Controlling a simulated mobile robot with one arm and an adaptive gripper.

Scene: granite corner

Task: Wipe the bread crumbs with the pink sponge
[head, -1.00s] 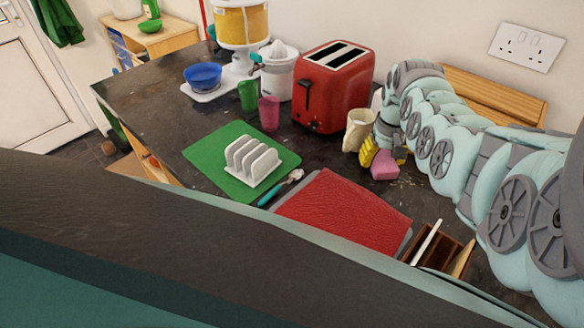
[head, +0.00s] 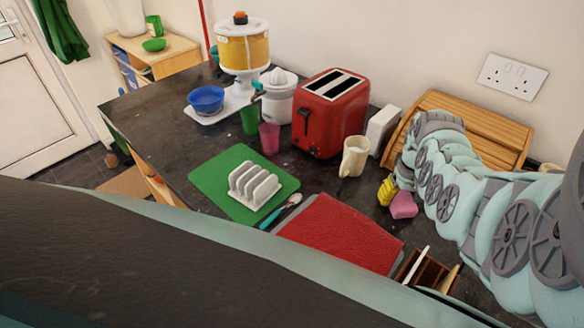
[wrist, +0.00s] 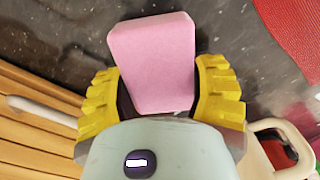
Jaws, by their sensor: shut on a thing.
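The pink sponge (head: 403,205) is at the dark worktop, right of the red mat's far corner. It also shows large in the wrist view (wrist: 153,60). My gripper (head: 393,192) has yellow fingers closed on the sponge's sides; the wrist view shows one finger on each side (wrist: 157,95). The sponge is low over the worktop; I cannot tell whether it touches. Small pale specks (wrist: 214,42) show on the worktop in the wrist view; I cannot tell crumbs from the stone's speckle. My arm hides part of the worktop.
A cream mug (head: 354,157), a red toaster (head: 331,112) and a wooden bread bin (head: 475,130) stand behind the gripper. The red mat (head: 340,232) lies to its left, with a wooden holder (head: 428,270) in front. A white toast rack (head: 255,185) stands on a green mat (head: 208,178).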

